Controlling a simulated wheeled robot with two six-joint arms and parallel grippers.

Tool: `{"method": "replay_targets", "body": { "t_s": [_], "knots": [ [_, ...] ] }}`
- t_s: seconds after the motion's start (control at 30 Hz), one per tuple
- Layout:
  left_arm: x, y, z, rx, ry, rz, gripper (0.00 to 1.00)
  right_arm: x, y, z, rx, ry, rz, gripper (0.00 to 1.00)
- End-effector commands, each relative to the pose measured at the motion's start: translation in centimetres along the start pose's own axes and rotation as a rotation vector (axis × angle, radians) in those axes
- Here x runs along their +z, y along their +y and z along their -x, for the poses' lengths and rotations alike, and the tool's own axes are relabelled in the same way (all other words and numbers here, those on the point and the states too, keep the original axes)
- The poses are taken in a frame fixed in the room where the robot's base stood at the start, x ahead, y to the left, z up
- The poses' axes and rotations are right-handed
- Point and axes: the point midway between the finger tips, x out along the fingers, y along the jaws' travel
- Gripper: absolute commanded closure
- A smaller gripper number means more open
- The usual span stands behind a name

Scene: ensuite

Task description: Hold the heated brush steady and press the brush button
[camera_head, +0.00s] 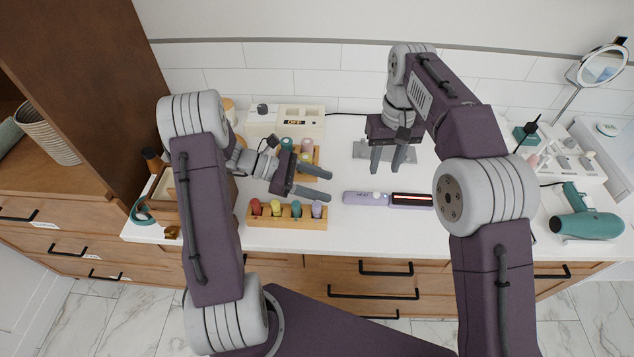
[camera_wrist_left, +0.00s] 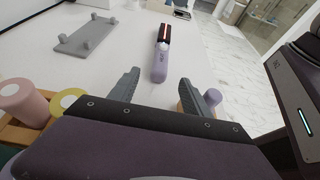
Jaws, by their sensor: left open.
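The heated brush (camera_head: 365,198) lies flat on the white counter. It has a lilac handle with a small pale spot, perhaps its button, and a dark head with a glowing red strip. It also shows in the left wrist view (camera_wrist_left: 160,60), ahead of the fingers. My left gripper (camera_head: 328,185) is open and empty, just left of the handle end and apart from it. My right gripper (camera_head: 386,168) points down with its fingers apart and empty, behind the brush over a grey stand. The brush is free of both grippers.
A wooden rack with coloured rollers (camera_head: 287,222) sits at the front left, and another roller block stands behind my left gripper. The grey stand (camera_head: 370,152) with upright posts lies behind the brush. A teal hair dryer (camera_head: 587,225) lies at the right. Counter right of the brush is partly hidden by my right arm.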

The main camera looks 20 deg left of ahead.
Motion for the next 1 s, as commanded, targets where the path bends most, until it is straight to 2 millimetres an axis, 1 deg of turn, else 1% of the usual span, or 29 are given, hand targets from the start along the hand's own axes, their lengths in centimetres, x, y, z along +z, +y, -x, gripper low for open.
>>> {"method": "replay_targets", "body": {
  "t_s": [0.03, 0.2, 0.33, 0.5, 0.73, 0.77, 0.8, 0.87, 0.9, 0.93, 0.97, 1.0],
  "knots": [
    [0.1, -0.1, -1.0, -0.005, -0.001, 0.000, 0.44, 0.0, 0.0, 0.0, 0.000, 0.000, 0.000, 0.64],
    [0.0, -0.2, -4.6, -0.007, 0.000, 0.000, 0.44, 0.0, 0.0, 0.0, 0.000, 0.000, 0.000, 0.64],
    [0.0, -0.2, -6.6, -0.007, 0.001, 0.000, 0.44, 0.0, 0.0, 0.0, 0.000, 0.000, 0.000, 0.64],
    [0.0, -0.1, -7.8, -0.004, 0.000, 0.000, 0.44, 0.0, 0.0, 0.0, 0.000, 0.000, 0.000, 0.64],
    [0.0, -0.1, -7.9, -0.003, 0.001, 0.000, 0.44, 0.0, 0.0, 0.0, 0.000, 0.000, 0.000, 0.64],
    [0.0, -0.1, -7.9, -0.003, 0.001, 0.000, 0.49, 0.0, 0.0, 0.0, 0.000, 0.000, 0.000, 0.64],
    [0.0, -0.1, -7.9, -0.003, 0.001, 0.000, 0.60, 0.0, 0.0, 0.0, 0.000, 0.000, 0.000, 0.64],
    [0.0, -0.1, -7.9, -0.003, 0.001, 0.000, 0.77, 0.0, 0.0, 0.0, 0.000, 0.000, 0.000, 0.64],
    [0.0, -0.1, -7.9, -0.003, 0.001, 0.000, 0.88, 0.0, 0.0, 0.0, 0.000, 0.000, 0.000, 0.64],
    [0.0, -0.1, -7.9, -0.003, 0.001, 0.000, 0.96, 0.0, 0.0, 0.0, 0.000, 0.000, 0.000, 0.64],
    [0.0, -0.1, -7.9, -0.003, 0.001, 0.000, 1.00, 0.0, 0.0, 0.0, 0.000, 0.000, 0.000, 0.64],
    [0.0, -0.1, -7.9, -0.003, 0.000, 0.000, 1.00, 0.0, 0.0, 0.0, 0.000, 0.000, 0.000, 0.64]
  ]
}}
